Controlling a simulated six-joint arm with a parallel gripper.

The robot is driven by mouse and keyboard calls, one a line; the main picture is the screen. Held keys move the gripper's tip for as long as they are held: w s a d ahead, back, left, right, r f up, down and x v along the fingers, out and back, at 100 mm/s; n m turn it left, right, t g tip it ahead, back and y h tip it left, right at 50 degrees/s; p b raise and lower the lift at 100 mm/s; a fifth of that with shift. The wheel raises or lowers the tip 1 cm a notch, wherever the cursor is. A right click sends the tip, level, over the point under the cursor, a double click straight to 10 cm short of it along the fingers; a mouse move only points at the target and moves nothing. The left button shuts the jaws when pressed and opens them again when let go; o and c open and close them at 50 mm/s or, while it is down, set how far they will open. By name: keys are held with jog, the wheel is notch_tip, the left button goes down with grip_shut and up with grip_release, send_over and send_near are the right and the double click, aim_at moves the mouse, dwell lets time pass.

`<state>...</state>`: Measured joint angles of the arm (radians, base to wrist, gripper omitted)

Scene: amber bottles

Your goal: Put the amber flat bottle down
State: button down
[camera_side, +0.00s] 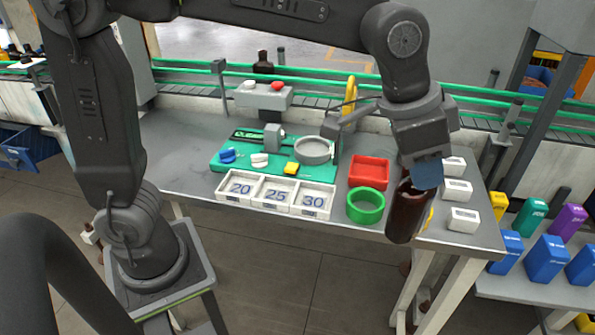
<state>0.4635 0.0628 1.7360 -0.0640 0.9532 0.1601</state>
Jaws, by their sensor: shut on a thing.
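The amber flat bottle (406,212) is dark brown and hangs nearly upright at the front right part of the grey table. My gripper (427,172) is shut on the bottle near its top, and the blue finger covers part of it. The bottle's lower end overlaps the table's front edge in the picture. I cannot tell whether its base touches the table. The grey table (180,135) spans the middle of the view.
A green ring (365,206) and a red tray (369,172) stand just left of the bottle. Several white boxes (463,219) stand right of it. Trays marked 20, 25 and 30 (275,194) line the front. The table's left part is clear. Another dark bottle (263,63) stands at the back.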

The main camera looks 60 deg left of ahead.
jog(key=w+a+r+n+y, duration=0.1)
jog(key=w+a+r+n, duration=0.3)
jog(key=a, duration=0.6)
jog(key=w+a+r+n+y, duration=0.1)
jog(key=w+a+r, duration=0.1)
jog(key=w+a, duration=0.55)
jog(key=w+a+r+n+y, duration=0.1)
jog(key=w+a+r+n, duration=0.2)
jog(key=a, duration=0.8)
notch_tip(320, 180, down, 17)
jog(key=shift+w+a+f+t, duration=0.15)
jog(key=shift+a+t, duration=0.05)
jog(key=shift+t, duration=0.2)
jog(key=shift+f, duration=0.15)
jog(key=c, duration=1.1)
grip_release()
jog(key=shift+c, duration=0.2)
